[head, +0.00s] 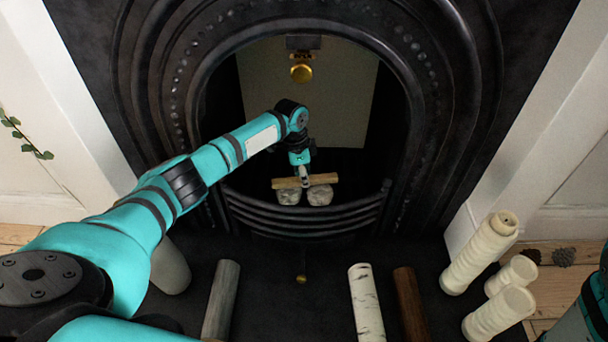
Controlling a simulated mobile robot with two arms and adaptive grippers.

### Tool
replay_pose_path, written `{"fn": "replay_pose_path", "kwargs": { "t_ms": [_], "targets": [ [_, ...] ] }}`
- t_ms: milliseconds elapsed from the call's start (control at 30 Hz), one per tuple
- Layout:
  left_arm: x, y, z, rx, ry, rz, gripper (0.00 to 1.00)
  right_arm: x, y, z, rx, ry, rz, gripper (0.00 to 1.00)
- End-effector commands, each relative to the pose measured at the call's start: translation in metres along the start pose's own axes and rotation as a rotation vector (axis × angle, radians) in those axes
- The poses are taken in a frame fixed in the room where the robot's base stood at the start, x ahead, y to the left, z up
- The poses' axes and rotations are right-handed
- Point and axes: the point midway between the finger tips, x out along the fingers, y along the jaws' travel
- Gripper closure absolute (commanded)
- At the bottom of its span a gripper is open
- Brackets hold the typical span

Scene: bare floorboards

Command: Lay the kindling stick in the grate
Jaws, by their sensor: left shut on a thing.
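The kindling stick (323,179) is a short, light-brown piece of wood, roughly level across the picture. My left gripper (304,182) reaches into the fireplace opening from above and is shut on the stick near its middle. The grate (300,220) is black with curved front bars. Two pale grey lumps (320,195) sit at the grate just below the stick; I cannot tell whether the stick touches them. My right gripper is not in view; only a bit of teal arm shows at the lower right edge.
On the dark hearth lie a grey log (221,300), a white birch log (366,302) and a brown log (410,304). Cream candles (480,252) stand at the right, with pine cones (564,257) behind. A brass knob (302,73) hangs in the opening. The black arch surrounds my left arm.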

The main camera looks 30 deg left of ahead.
Motion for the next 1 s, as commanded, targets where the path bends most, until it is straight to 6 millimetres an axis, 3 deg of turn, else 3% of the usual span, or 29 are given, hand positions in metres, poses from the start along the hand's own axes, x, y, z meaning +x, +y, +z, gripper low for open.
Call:
{"fn": "replay_pose_path", "kwargs": {
  "t_ms": [100,133,333,667,767,1000],
  "targets": [
    [0.003,0.000,0.000,0.000,0.000,0.001,1.00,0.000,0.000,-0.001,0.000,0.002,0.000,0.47],
    [0.003,0.000,0.000,0.000,0.000,0.000,0.74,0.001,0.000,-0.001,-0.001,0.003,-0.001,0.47],
    [0.002,0.000,0.001,-0.001,0.000,0.000,0.50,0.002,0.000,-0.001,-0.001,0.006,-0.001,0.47],
    [-0.002,-0.001,0.000,0.000,0.001,-0.001,0.50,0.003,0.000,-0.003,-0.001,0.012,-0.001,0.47],
    [-0.015,-0.001,0.000,-0.001,0.002,-0.003,0.50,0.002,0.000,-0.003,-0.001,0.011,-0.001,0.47],
    [-0.065,-0.001,0.000,0.000,0.002,-0.004,0.50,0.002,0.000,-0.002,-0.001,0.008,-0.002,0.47]
  ]
}}
